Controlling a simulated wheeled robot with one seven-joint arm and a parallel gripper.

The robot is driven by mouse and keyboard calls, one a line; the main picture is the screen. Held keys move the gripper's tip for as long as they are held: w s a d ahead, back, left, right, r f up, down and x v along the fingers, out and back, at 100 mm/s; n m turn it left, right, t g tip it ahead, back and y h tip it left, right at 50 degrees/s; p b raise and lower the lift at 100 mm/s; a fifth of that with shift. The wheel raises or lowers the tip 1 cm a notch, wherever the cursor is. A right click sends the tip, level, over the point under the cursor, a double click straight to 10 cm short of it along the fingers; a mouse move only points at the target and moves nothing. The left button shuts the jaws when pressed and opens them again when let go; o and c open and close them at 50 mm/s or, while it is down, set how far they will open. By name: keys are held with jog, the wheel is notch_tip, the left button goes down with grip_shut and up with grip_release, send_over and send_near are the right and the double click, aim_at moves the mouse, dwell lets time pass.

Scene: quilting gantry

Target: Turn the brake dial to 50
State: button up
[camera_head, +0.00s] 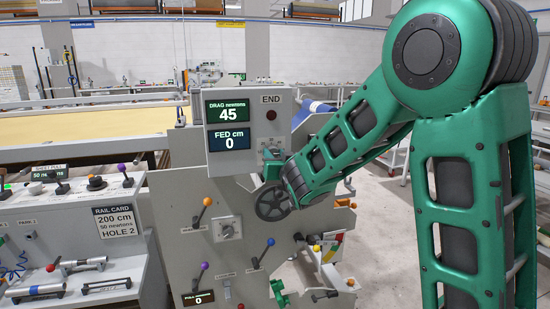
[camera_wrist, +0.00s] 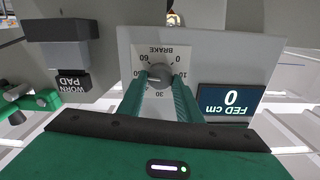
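The brake dial (camera_wrist: 160,72) is a grey round knob on a white scale plate marked BRAKE, upside down in the wrist view. A pale mark on the knob points towards the left, near the scale's high numbers; its exact reading is too small to tell. My gripper (camera_wrist: 161,80) has one green finger on each side of the knob, and they appear closed on it. The drag display (camera_head: 228,112) reads 45 newtons.
The FED display (camera_head: 229,137) reads 0 cm. A dark handwheel (camera_head: 272,203) is just below my gripper. Levers with orange (camera_head: 208,201), blue (camera_head: 271,242) and purple (camera_head: 204,265) knobs stand out lower down. A WORN PAD box (camera_wrist: 66,54) is beside the dial.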

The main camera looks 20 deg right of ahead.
jog(key=shift+n, duration=0.6)
jog(key=o, duration=1)
jog(key=shift+o, duration=0.2)
jog(key=s, duration=1)
jog(key=shift+s, duration=0.35)
jog(key=shift+d, duration=0.1)
